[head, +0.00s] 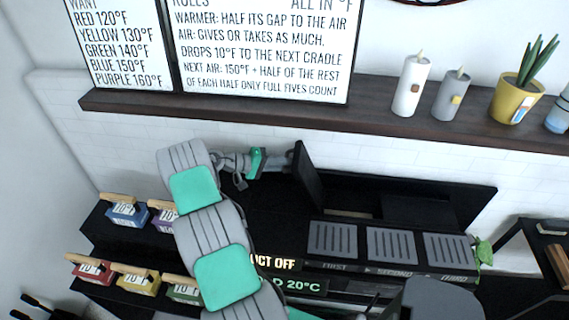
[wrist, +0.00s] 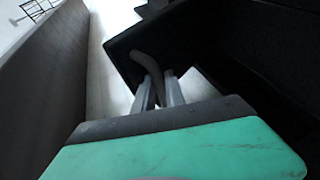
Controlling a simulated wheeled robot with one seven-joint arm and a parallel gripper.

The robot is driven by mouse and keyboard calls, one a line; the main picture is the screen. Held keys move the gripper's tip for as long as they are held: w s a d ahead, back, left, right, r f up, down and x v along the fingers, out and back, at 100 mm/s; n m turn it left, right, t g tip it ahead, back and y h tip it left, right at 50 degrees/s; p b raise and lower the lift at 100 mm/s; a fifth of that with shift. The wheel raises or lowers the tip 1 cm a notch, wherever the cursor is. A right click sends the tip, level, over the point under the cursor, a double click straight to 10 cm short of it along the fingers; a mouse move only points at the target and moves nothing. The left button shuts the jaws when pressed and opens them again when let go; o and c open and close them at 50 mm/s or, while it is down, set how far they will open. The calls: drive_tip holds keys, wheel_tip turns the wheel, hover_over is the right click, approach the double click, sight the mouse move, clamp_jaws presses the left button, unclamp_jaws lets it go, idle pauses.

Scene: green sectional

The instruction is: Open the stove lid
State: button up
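My gripper (head: 291,160) is at the upper left side of this lid. In the wrist view, the lid (wrist: 122,50) is a dark panel with a curved grey handle (wrist: 148,62). My gripper's two fingers (wrist: 159,92) are close around the handle's end, with the handle between them. The lid's hinge is not clear.
A dark wooden shelf (head: 300,118) runs above, with candles (head: 411,85) and a yellow plant pot (head: 515,100). Coloured labelled blocks (head: 127,214) sit on black steps at the left, beside my arm. A white brick wall is close behind.

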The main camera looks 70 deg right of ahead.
drive_tip(key=o, duration=0.4)
drive_tip(key=shift+s+d, duration=0.1)
drive_tip(key=shift+r, duration=0.1)
